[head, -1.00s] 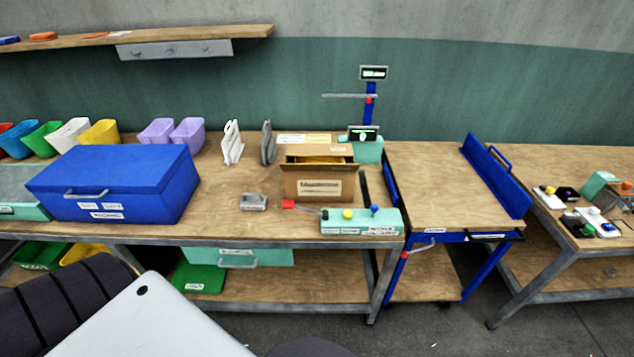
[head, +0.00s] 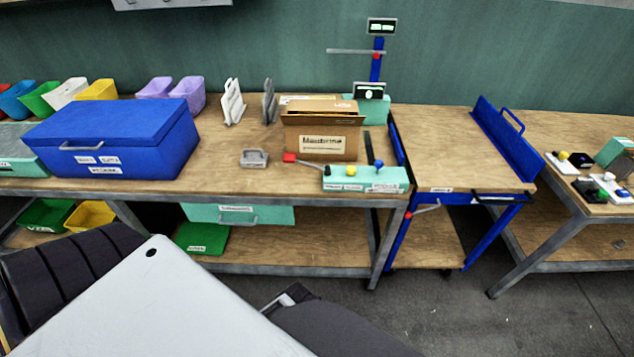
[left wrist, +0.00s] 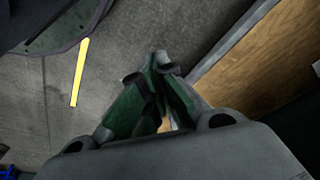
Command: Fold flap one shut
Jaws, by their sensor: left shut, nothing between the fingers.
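A brown cardboard box (head: 322,147) with a printed label on its front stands on the workbench in the head view. Brown flaps (head: 320,106) show at its top. Which one is flap one, and how far each is folded, I cannot tell. My left gripper (left wrist: 163,75) shows in the left wrist view with its green fingers together and nothing between them. It is over grey floor beside a wooden edge, away from the box. The box is not recognisable in the left wrist view. My right gripper is not in view.
A green control box (head: 365,179) with coloured knobs stands in front of the box on the right. A blue chest (head: 110,139) stands to the left. A scale post (head: 376,66) rises behind. The wooden top of the blue-framed cart (head: 450,150) is clear.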

